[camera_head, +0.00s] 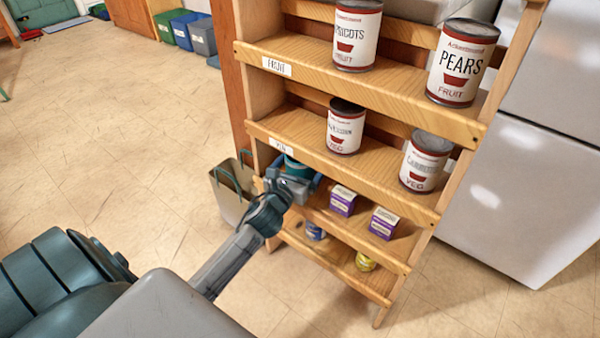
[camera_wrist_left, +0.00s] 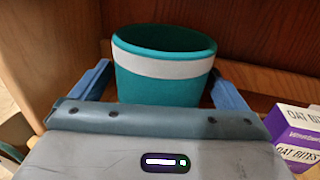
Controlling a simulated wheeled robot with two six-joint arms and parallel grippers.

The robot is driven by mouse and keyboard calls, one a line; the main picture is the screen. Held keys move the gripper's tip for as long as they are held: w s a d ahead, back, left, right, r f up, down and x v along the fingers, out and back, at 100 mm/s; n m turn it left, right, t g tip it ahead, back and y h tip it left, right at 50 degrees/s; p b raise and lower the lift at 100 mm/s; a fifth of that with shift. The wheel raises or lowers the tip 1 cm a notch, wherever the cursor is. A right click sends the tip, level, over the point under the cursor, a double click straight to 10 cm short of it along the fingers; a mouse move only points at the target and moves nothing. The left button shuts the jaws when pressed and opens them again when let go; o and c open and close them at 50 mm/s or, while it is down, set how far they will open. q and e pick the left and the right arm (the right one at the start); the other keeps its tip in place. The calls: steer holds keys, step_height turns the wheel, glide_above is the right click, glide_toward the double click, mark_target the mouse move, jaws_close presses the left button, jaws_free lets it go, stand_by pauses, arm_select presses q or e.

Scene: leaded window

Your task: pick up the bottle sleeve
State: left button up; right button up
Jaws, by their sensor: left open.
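The bottle sleeve is a teal, open-topped cylinder with a pale band, standing upright on the lower shelf in the left wrist view (camera_wrist_left: 165,75). In the head view only a small teal part of the bottle sleeve (camera_head: 296,168) shows behind my gripper. My left gripper (camera_head: 294,179) is open at the left end of that shelf. In the left wrist view its two blue fingers stand on either side of the sleeve, and the sleeve's lower part is hidden by the gripper body. I cannot tell whether the fingers touch it. My right gripper is not in view.
Purple-and-white Oat Bites boxes (camera_head: 343,200) stand right of the gripper, also in the left wrist view (camera_wrist_left: 292,135). Cans (camera_head: 345,127) fill the shelves above. A shelf side wall (camera_wrist_left: 45,50) is close on the left. A bin (camera_head: 232,190) stands beside the rack.

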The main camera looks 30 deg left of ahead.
arm_select(q)
steer(key=c, duration=1)
steer(key=shift+r, duration=0.1)
steer(key=shift+c, duration=0.2)
